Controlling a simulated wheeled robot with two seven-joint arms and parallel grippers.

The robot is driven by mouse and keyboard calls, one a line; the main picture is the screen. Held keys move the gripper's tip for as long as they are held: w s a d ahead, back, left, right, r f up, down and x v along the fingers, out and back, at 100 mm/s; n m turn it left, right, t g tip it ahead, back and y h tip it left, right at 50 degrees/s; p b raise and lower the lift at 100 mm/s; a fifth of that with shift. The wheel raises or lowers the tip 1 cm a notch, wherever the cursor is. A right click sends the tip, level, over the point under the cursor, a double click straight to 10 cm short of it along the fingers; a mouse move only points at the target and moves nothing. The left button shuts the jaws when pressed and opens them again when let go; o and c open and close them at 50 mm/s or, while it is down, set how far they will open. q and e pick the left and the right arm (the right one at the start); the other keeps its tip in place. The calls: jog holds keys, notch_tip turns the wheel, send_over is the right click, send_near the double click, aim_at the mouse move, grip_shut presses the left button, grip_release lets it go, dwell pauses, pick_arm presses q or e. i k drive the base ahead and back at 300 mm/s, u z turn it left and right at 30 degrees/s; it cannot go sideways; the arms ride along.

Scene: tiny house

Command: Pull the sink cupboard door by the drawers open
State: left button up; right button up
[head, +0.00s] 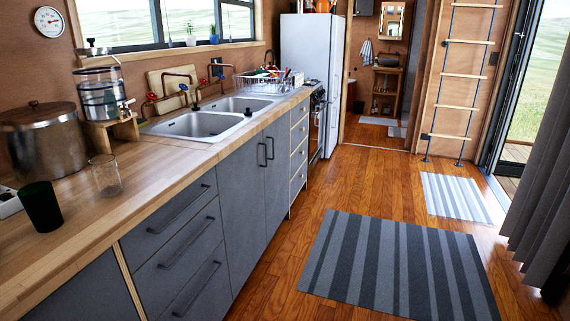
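The sink cupboard has two flat grey doors under the double sink, and both look shut. The nearer door (240,205) is beside the wide grey drawers (178,240). The farther door (278,175) is beside a narrow stack of drawers (299,152). Each door has a dark vertical bar handle near the seam where they meet: the nearer door's handle (262,155) and the farther door's handle (270,148). Neither of my grippers shows in the head view.
The wooden counter (150,165) holds the sink (200,124), a steel pot (42,142), a clear glass (105,175) and a dark green cup (41,206). A striped rug (400,265) lies on the open wooden floor (285,240). A grey curtain (545,190) hangs at right.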

aim_at(276, 135)
jog(key=z, duration=0.95)
jog(key=i, duration=2.1)
jog(key=z, duration=0.25)
jog(key=i, duration=1.95)
jog(key=u, duration=1.85)
jog(key=i, duration=0.85)
jog(key=u, duration=0.65)
